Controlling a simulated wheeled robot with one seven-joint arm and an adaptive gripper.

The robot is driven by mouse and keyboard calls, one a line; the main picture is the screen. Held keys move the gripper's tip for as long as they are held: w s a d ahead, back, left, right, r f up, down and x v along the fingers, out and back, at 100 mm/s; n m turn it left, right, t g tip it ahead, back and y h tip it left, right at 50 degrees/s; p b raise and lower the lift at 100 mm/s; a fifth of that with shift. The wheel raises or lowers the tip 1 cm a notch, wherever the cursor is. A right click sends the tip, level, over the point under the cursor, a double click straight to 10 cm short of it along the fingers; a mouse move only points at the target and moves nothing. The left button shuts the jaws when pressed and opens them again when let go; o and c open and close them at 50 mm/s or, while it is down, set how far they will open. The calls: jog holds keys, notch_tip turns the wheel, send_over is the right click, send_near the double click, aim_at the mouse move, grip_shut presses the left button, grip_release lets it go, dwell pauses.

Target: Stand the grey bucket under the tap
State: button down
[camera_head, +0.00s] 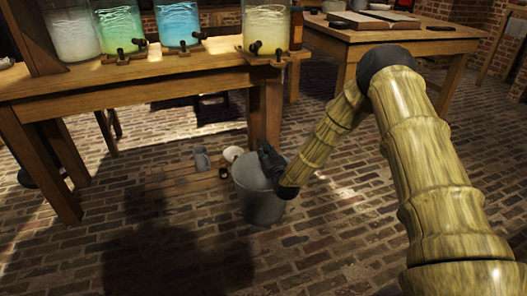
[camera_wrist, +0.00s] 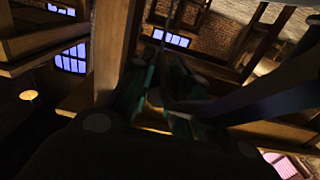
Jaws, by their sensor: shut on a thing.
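The grey bucket (camera_head: 262,204) is upright, near the right front leg of the jar table, below the yellow jar. I cannot tell whether its base touches the floor. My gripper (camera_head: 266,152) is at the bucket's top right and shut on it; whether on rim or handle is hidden. In the wrist view my gripper's dark green fingers (camera_wrist: 165,95) are close together, and the held part is too dark to make out. Dark taps (camera_head: 279,54) stick out from the jars at the table's front edge, above the bucket.
Glass jars with white, green, blue and yellow (camera_head: 267,25) liquid stand on the wooden table (camera_head: 150,82). A low wooden board (camera_head: 185,188) with a grey mug (camera_head: 201,158) and a white bowl (camera_head: 232,153) lies left of the bucket. The brick floor (camera_head: 330,245) in front is clear.

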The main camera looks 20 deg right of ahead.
jog(key=c, duration=1.6)
grip_release()
jog(key=shift+f, duration=0.1)
jog(key=shift+c, duration=0.2)
jog(key=shift+o, duration=1.4)
jog(key=s+p, duration=0.4)
jog(key=s, duration=0.8)
jog(key=s+a+f+g+y, duration=0.1)
jog(key=s+a+f+g, duration=0.3)
jog(key=s+f, duration=0.55)
jog(key=s+a+f+g, duration=0.2)
jog(key=s+f+g, duration=0.3)
jog(key=s+f, duration=0.45)
jog(key=s+d+f+g+h, duration=0.1)
jog(key=s+g, duration=0.8)
jog(key=s, duration=2.1)
jog(key=shift+s+f+m+h, duration=0.3)
jog(key=shift+f+m, duration=0.1)
jog(key=shift+f, duration=0.55)
